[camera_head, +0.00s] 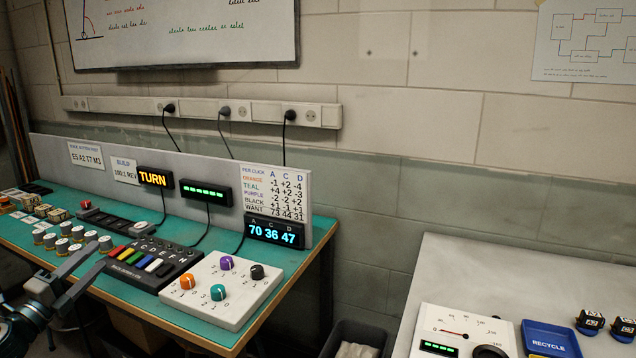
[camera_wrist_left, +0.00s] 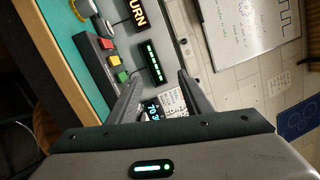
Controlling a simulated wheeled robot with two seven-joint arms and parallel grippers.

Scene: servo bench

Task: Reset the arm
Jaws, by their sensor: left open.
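My left gripper (camera_head: 90,258) comes in from the lower left in the head view. Its two fingers are apart and nothing shows between them. It is over the front of the teal bench (camera_head: 20,232), left of the black key panel (camera_head: 150,265) with its coloured keys. In the left wrist view the open fingers of the left gripper (camera_wrist_left: 158,82) point toward the bench's back panel, with the small lit display (camera_wrist_left: 151,112) partly hidden behind them. My right gripper is in neither view.
A white box with orange, purple, teal and black knobs (camera_head: 222,290) sits at the bench's right end. The display (camera_head: 274,232) behind it reads 70 36 47. Several grey cylinders (camera_head: 77,232) stand near the left gripper. A grey table (camera_head: 520,262) with a blue tray (camera_head: 551,340) is at right.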

